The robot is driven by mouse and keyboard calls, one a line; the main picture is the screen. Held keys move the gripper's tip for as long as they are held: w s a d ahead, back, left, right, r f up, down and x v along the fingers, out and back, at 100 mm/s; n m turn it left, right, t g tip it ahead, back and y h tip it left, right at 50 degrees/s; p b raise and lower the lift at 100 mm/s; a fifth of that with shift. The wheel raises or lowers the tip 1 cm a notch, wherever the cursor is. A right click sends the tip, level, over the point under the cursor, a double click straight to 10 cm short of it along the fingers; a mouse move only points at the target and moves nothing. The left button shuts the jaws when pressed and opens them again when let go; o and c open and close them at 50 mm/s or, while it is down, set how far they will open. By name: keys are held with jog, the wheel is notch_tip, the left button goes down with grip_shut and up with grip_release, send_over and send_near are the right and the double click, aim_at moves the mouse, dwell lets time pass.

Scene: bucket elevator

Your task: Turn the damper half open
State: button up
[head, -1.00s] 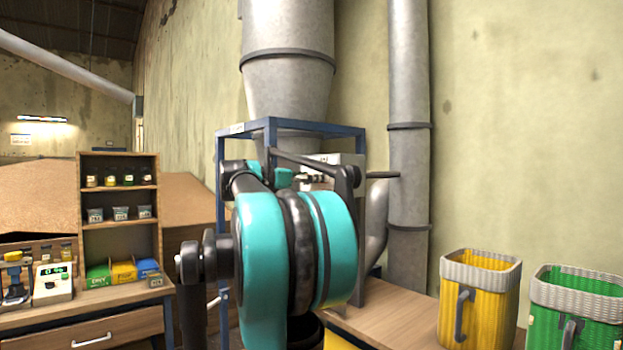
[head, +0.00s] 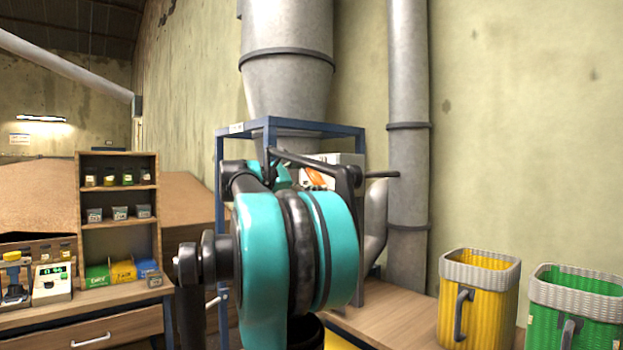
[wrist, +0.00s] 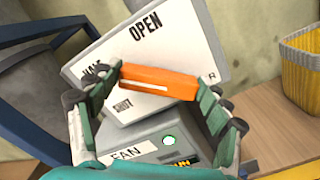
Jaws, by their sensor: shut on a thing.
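The damper's orange handle (wrist: 158,82) lies across the middle of the wrist view, with a thin white line along it. It sits in front of a white plate (wrist: 186,40) marked OPEN at the top and SHUT lower down; a word at the left is partly covered. My gripper (wrist: 158,88) is shut on the handle, one finger at each end. In the head view a bit of the orange handle (head: 315,177) shows beyond my arm, which hides most of the damper and the gripper.
A grey FAN box (wrist: 165,145) with a lit green button is just below the handle. A blue frame (head: 290,125) stands around the grey hopper (head: 287,70). A yellow basket (head: 478,300) and a green basket (head: 575,310) stand at the right.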

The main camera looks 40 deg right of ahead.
jog(key=shift+m, duration=0.3)
jog(key=o, duration=1.2)
jog(key=shift+c, duration=0.2)
jog(key=shift+a, duration=0.1)
jog(key=s+a, duration=0.1)
jog(key=a, duration=1)
jog(key=shift+a, duration=0.4)
jog(key=shift+f, duration=0.15)
